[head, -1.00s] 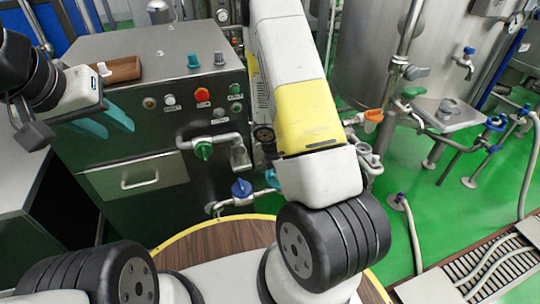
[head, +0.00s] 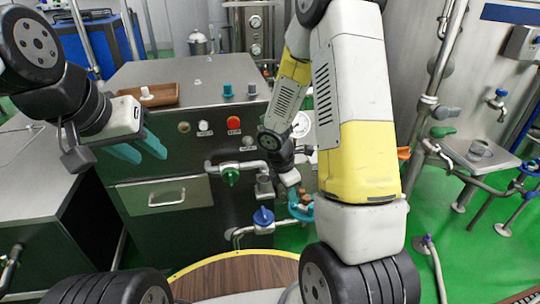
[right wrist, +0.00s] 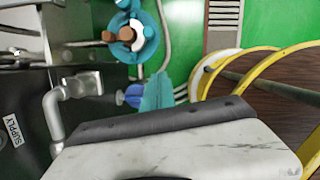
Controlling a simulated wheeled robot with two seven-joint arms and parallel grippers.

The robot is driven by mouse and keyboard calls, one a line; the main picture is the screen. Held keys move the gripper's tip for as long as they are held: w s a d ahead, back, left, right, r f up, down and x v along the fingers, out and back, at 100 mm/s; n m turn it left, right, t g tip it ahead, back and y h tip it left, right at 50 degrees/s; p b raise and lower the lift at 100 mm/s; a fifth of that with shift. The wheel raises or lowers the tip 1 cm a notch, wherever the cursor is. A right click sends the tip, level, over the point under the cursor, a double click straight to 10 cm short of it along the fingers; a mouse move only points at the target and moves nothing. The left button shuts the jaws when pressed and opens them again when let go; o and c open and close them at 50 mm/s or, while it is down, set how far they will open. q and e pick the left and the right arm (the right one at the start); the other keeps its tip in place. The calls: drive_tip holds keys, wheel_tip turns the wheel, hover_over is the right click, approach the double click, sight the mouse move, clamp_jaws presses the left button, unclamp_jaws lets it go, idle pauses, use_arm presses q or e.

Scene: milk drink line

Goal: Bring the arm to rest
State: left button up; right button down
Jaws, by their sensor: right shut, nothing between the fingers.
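My left gripper (head: 150,156) is at the left of the head view, in front of the dark control cabinet. Its two teal fingers are apart with nothing between them. My right arm folds down in the middle, and my right gripper (head: 296,196) is low, partly hidden behind my arm's own links. It is shut and empty, near the pipes and valves at the cabinet's right side. In the right wrist view its teal fingers (right wrist: 158,92) point up in the picture beside a blue valve knob (right wrist: 131,97).
The cabinet (head: 110,190) has a red button (head: 233,122) and a drawer. A green valve (head: 230,177) and a blue valve (head: 263,216) stick out beside it. A round wooden top with a yellow rim (head: 215,262) is below. Green floor (head: 470,265) is open at the right.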

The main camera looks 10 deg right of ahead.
drive_tip(key=s+r+m+t+y, duration=0.1)
drive_tip(key=s+r+m, duration=0.1)
drive_tip(key=r+m, duration=0.5)
drive_tip(key=s+r+m+t, duration=0.1)
drive_tip(key=s+r+m, duration=0.15)
drive_tip(key=r, duration=0.85)
drive_tip(key=s+a+r+m+t+y, duration=0.3)
drive_tip(key=s+a+r+m+y, duration=0.1)
drive_tip(key=s+r+m, duration=0.6)
wheel_tip(320, 180, up, 3)
drive_tip(key=shift+s+r+m+t, duration=0.1)
drive_tip(key=shift+s+m+t, duration=0.25)
drive_tip(key=shift+s, duration=0.15)
